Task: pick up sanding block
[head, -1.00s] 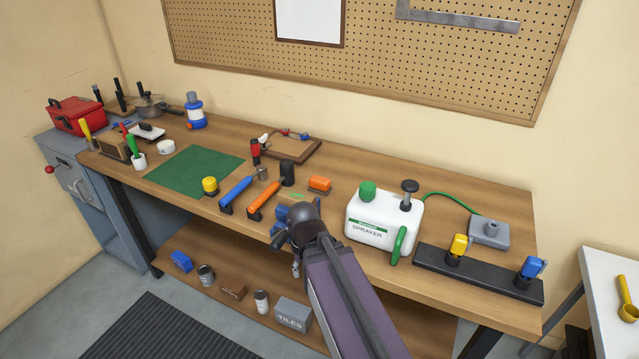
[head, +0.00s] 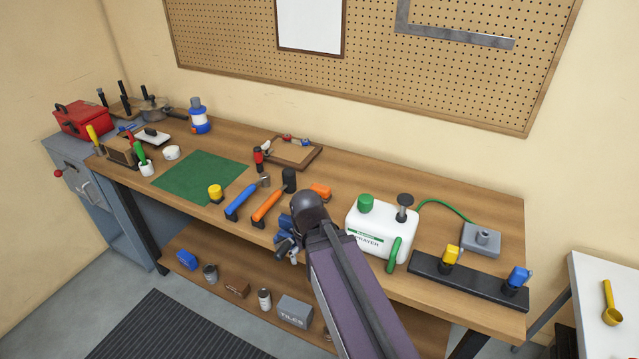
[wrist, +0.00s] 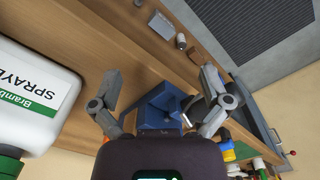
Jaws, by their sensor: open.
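The likely sanding block is a small orange block (head: 320,190) on the workbench, between the black-headed mallet and the white sprayer. I cannot make it out clearly in the wrist view. My gripper (head: 288,250) is at the bench's front edge, nearer the camera than the block and lower in the picture, and partly hidden by my arm. In the wrist view my gripper (wrist: 160,75) has its two fingers spread wide, with nothing held. A blue vise (wrist: 160,105) at the bench edge shows between and beyond the fingers.
The white sprayer (head: 380,232) stands close right of my arm. An orange-handled mallet (head: 270,204) and a blue-handled hammer (head: 242,200) lie left of the block.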

